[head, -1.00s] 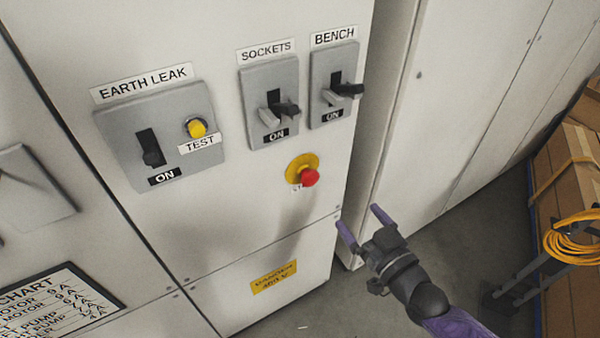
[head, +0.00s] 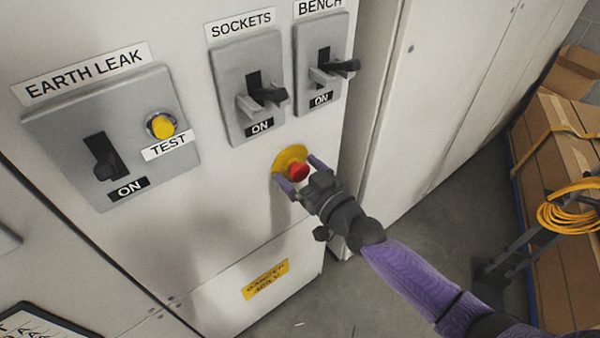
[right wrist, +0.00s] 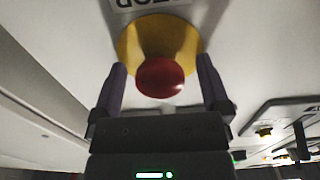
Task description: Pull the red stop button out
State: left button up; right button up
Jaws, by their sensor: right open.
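The red stop button (head: 299,172) is a round mushroom head on a yellow round base (head: 288,158), fixed to the pale cabinet front below the switches. My right gripper (head: 300,172) is open, with its purple fingers on either side of the red head. In the right wrist view the red button (right wrist: 160,77) sits between the two fingertips, with the yellow base (right wrist: 130,45) behind it. Gaps show between the fingers and the red head there. My left gripper is not in view.
Above the button are the SOCKETS switch (head: 238,93) and the BENCH switch (head: 312,85), both with protruding levers. The EARTH LEAK box (head: 70,130) with its yellow test button (head: 162,126) is to the left. Boxes (head: 560,150) and a yellow cable (head: 570,208) stand at the right.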

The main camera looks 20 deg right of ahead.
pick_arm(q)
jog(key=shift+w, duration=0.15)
pick_arm(e)
jog(key=c, duration=0.7)
grip_shut()
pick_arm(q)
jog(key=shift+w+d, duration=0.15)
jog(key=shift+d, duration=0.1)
pick_arm(e)
jog(key=shift+s+d+r+p, duration=0.1)
jog(key=shift+s+d+p, duration=0.15)
jog(key=shift+s+p, duration=0.35)
jog(key=shift+f, duration=0.2)
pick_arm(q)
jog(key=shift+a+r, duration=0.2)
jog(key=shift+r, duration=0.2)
pick_arm(e)
jog(key=o, duration=0.7)
grip_release()
jog(key=shift+s+r, duration=0.1)
